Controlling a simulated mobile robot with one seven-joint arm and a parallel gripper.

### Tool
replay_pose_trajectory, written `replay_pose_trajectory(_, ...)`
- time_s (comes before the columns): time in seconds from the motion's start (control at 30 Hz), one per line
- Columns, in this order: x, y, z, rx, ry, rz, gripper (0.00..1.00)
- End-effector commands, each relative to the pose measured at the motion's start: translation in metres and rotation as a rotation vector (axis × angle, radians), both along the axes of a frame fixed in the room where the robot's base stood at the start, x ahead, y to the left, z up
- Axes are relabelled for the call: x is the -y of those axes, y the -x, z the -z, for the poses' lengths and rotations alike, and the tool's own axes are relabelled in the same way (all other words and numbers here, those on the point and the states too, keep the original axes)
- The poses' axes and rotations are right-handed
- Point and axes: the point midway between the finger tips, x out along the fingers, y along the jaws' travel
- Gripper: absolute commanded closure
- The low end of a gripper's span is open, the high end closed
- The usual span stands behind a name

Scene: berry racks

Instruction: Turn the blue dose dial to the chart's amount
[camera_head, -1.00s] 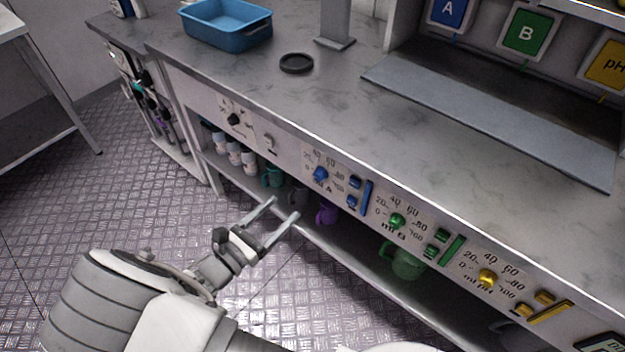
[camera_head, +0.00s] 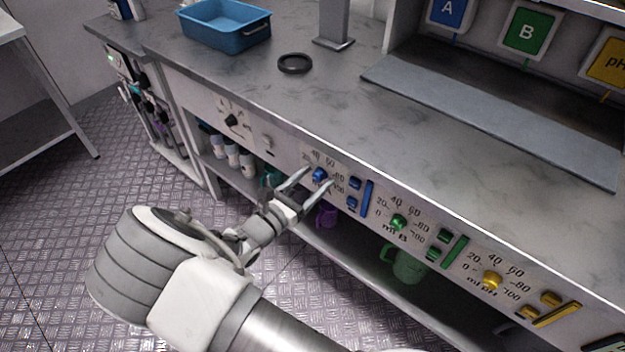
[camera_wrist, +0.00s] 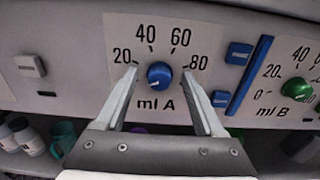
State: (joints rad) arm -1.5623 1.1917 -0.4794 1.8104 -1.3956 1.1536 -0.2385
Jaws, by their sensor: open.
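The blue dose dial (camera_head: 319,174) sits on the front panel of the bench. In the wrist view the blue dial (camera_wrist: 159,74) is ringed by a scale reading 20, 40, 60, 80, with "ml A" below it; the lower end numbers are hidden by my fingers. A small light mark shows on the dial's lower part. My gripper (camera_wrist: 162,72) is open, with one finger on each side of the dial and a gap on both sides. It also shows in the head view (camera_head: 320,178), just in front of the panel. No chart is readable in these views.
Blue buttons (camera_wrist: 238,53) and a blue vertical bar (camera_wrist: 249,75) are right of the dial. A green dial (camera_head: 398,222) and a yellow dial (camera_head: 492,280) are farther right. A black knob (camera_head: 232,121) and a light switch (camera_wrist: 29,66) are left. Mugs and jars stand on the shelf below.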

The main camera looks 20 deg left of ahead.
Motion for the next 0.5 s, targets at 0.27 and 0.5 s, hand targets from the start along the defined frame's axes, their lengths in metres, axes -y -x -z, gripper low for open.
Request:
replay_pose_trajectory(0.27, -0.0002, 0.0003, 0.0, 0.0, 0.0, 0.0, 0.76)
replay_pose_trajectory(0.5, -0.0001, 0.0005, 0.0, 0.0, 0.0, 0.0, 1.0)
